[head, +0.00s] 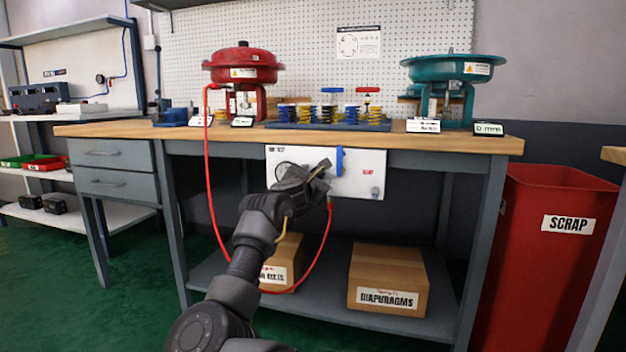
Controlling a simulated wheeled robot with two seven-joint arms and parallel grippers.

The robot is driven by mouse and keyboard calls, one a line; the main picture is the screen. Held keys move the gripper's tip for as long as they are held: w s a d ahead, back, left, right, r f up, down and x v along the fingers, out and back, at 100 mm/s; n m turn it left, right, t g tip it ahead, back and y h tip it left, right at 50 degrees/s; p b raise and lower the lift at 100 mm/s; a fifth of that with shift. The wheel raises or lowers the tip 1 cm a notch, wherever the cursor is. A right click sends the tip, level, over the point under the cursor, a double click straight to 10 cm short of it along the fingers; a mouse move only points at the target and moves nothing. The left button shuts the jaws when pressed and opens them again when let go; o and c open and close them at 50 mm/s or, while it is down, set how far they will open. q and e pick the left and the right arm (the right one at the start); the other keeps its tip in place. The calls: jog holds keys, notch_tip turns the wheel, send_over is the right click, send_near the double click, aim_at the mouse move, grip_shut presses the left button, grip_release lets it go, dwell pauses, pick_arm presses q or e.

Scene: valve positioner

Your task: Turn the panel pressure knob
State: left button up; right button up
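A white panel (357,178) hangs under the front edge of the workbench. It carries a blue upright lever (339,161), a small grey round knob (375,192) at its lower right, and a small red label. A round gauge (287,167) on its left part is partly hidden by my gripper. My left gripper (324,170) is in front of the panel's middle, just left of the blue lever. I cannot tell whether it touches the panel, or whether its fingers are open. Part of the panel behind it is hidden. My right gripper is not in view.
A red hose (208,190) runs from the red actuator (243,70) down and loops up to the panel's underside. The bench (440,141) also holds coil springs and a teal actuator (453,70). Boxes (388,278) sit on the lower shelf; a red scrap bin (540,260) stands right.

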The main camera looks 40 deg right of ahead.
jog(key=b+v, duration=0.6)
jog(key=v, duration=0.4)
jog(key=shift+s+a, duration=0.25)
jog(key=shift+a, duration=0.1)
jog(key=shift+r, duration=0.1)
